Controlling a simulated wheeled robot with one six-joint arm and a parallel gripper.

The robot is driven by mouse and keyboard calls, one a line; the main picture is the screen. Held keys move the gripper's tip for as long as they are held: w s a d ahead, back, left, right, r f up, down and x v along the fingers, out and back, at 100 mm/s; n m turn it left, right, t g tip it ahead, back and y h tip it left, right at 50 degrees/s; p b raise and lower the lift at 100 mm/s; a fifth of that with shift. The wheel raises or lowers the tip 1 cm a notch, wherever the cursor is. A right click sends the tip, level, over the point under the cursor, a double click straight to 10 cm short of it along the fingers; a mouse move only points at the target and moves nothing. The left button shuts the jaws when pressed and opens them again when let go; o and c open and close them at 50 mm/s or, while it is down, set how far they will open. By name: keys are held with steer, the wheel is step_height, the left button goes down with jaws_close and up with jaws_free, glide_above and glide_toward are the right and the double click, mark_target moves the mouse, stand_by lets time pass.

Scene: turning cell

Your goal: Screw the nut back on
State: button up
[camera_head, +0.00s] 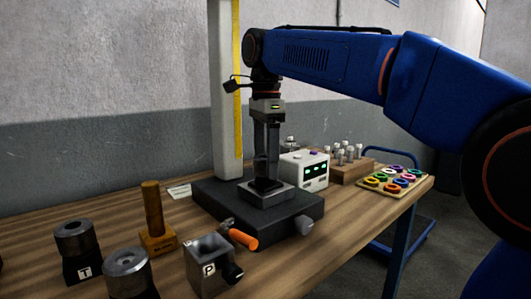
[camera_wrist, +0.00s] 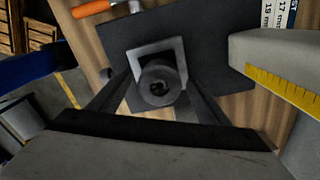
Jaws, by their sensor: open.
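My gripper (camera_head: 266,178) points straight down over a grey square block (camera_head: 267,194) on a dark base plate (camera_head: 308,208). Its two fingers are apart. In the wrist view a round grey part (camera_wrist: 160,86) with a dark hole in its middle lies between the fingers, above the grey block (camera_wrist: 134,60). I cannot tell whether the fingers touch this part, nor whether it is the nut. No other clear nut shows in either view. The fingers hide part of the block's top in the head view.
A tall pale column (camera_head: 224,90) with a yellow scale stands close behind my gripper. An orange-handled tool (camera_head: 243,239) lies before the base plate. A display box (camera_head: 304,170) stands behind.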

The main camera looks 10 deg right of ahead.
steer(key=c, duration=1.2)
steer(key=m, duration=0.9)
steer(key=o, duration=1.2)
steer(key=shift+r, duration=0.1)
